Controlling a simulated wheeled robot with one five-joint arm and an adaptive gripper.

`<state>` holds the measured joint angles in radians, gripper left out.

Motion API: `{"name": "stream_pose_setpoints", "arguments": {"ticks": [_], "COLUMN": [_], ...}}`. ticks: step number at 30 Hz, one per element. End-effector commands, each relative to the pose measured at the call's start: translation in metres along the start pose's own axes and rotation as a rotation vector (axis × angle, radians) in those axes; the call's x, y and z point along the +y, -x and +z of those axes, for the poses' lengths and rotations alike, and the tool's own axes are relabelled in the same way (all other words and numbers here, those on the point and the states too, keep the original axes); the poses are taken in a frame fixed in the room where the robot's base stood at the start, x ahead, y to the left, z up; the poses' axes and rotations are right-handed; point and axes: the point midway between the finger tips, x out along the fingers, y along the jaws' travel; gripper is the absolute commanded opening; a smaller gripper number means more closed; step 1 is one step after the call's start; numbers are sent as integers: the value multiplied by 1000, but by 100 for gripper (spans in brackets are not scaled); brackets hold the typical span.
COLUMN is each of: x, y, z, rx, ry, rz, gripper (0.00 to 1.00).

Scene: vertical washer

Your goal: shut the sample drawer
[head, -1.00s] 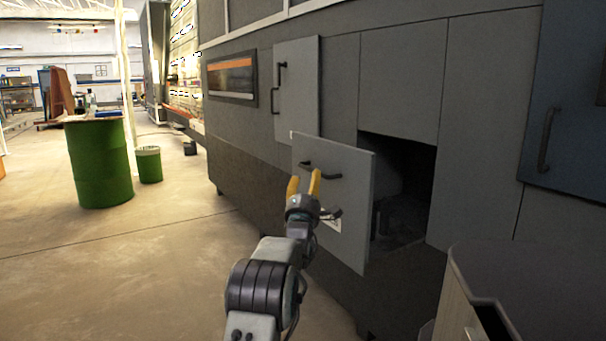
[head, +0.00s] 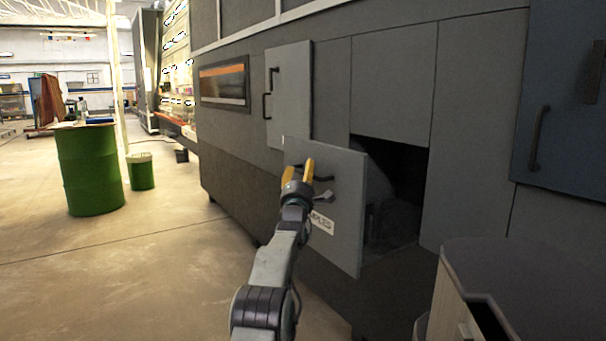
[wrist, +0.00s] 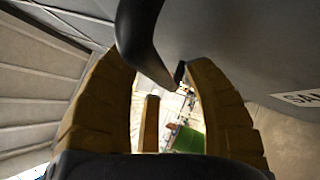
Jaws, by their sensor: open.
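The sample drawer (head: 340,215) is a grey panel that stands out from the machine, with a dark opening behind it. Its front carries a black handle (head: 318,177), a smaller black lever below it and a white label. My gripper (head: 299,168) is in front of the panel, its yellow fingers close to the handle. In the wrist view the open fingers (wrist: 168,105) stand apart on either side, and the black handle (wrist: 140,35) comes down between them. The grey drawer face fills the upper right, with part of the label (wrist: 302,97) at the edge. I cannot tell whether the fingers touch the handle.
A grey door (head: 290,95) with a handle stands ajar up left of the drawer. A dark-topped cabinet (head: 510,265) is at lower right. A green drum (head: 90,170) and a smaller green bin (head: 141,171) stand at left. The floor between them and the machine is clear.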

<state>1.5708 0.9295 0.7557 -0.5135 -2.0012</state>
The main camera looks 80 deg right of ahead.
Motion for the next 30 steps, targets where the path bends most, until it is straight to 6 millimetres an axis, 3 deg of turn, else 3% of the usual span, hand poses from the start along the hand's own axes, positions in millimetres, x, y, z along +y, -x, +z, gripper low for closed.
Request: {"name": "stream_pose_setpoints", "arguments": {"ticks": [15,30], "x": [0,0], "y": [-2,-2], "z": [0,0], "rx": [0,0], "ry": [0,0], "rz": [-1,0], "gripper": [50,6]}}
